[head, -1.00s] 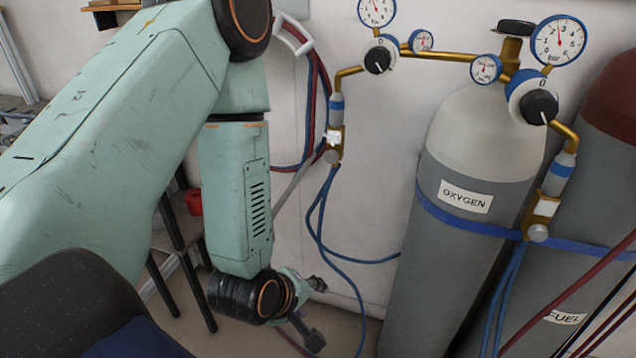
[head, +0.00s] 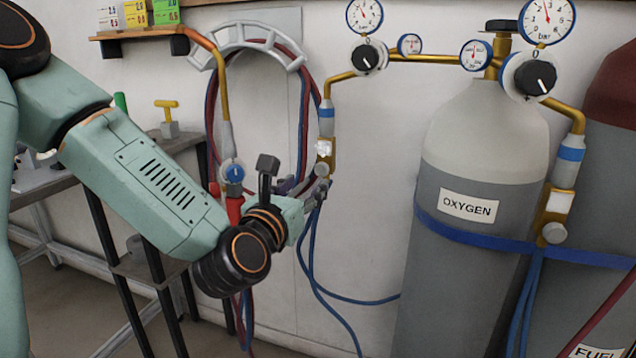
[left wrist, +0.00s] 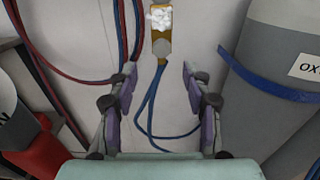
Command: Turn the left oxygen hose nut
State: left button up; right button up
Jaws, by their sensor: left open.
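The left oxygen hose fitting (head: 325,148) is a brass block with a white patch, below a blue-banded grey sleeve on the left regulator's bent pipe. The rounded grey hose nut (head: 322,169) is at its lower end, with blue hoses hanging below. In the left wrist view the nut (left wrist: 163,48) shows just beyond the fingertips, near the middle of the gap. My left gripper (head: 308,192) is open and empty, just below and left of the nut; its two purple-padded fingers (left wrist: 158,72) stand apart in the left wrist view. My right gripper is not in view.
The grey oxygen cylinder (head: 470,150) with a blue strap stands to the right. A white hose hanger (head: 255,38) with red and blue hoses is on the wall at left. A torch with red handle (head: 234,205) hangs beside my wrist. A workbench (head: 45,190) stands at left.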

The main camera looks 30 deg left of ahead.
aim_at(320, 172)
pick_arm(q)
jog(key=b+x, duration=0.1)
jog(key=x, duration=0.6)
jog(key=shift+d+b, duration=0.15)
jog(key=shift+b, duration=0.25)
grip_shut()
